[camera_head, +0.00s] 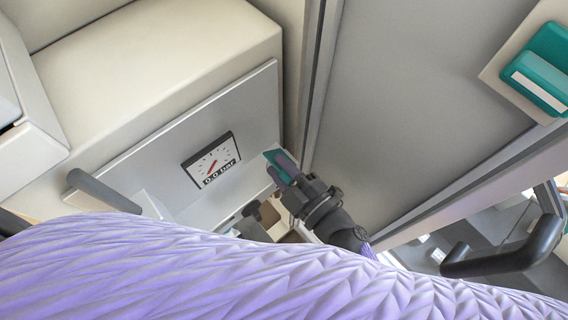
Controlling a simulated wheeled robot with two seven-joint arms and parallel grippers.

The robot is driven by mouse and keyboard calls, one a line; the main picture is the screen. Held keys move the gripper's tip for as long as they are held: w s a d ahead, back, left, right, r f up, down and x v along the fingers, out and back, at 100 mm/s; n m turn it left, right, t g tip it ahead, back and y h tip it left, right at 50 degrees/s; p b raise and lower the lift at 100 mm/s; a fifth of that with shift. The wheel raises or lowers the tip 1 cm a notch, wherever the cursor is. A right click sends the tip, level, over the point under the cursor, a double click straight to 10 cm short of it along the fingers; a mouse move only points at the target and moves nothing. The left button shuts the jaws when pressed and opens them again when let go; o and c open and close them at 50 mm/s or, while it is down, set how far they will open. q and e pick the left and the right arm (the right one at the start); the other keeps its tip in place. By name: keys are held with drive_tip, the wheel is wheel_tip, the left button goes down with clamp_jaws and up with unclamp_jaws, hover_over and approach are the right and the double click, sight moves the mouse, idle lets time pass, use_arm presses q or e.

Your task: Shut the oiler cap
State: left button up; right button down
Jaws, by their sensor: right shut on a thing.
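My right gripper (282,170) is near the middle of the view, at the right edge of a grey panel. Its fingers are shut on a small teal flap (274,155), which looks like the oiler cap. The fingers hide part of the flap, so how far it stands open cannot be told. My left gripper is not in view.
A gauge (211,160) reading 0.0 bar sits on the grey panel (255,105). A dark grey lever (104,191) sticks out at left. A large grey door (420,100) stands at right, with a teal handle (540,80) above and a black handle (505,258) below.

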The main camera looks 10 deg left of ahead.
drive_tip(key=shift+s+a+f+n, duration=0.1)
drive_tip(key=shift+f+n, duration=0.1)
drive_tip(key=shift+n, duration=0.3)
drive_tip(key=shift+c, duration=2.4)
unclamp_jaws()
drive_tip(key=b+v, duration=0.2)
drive_tip(key=v, duration=0.8)
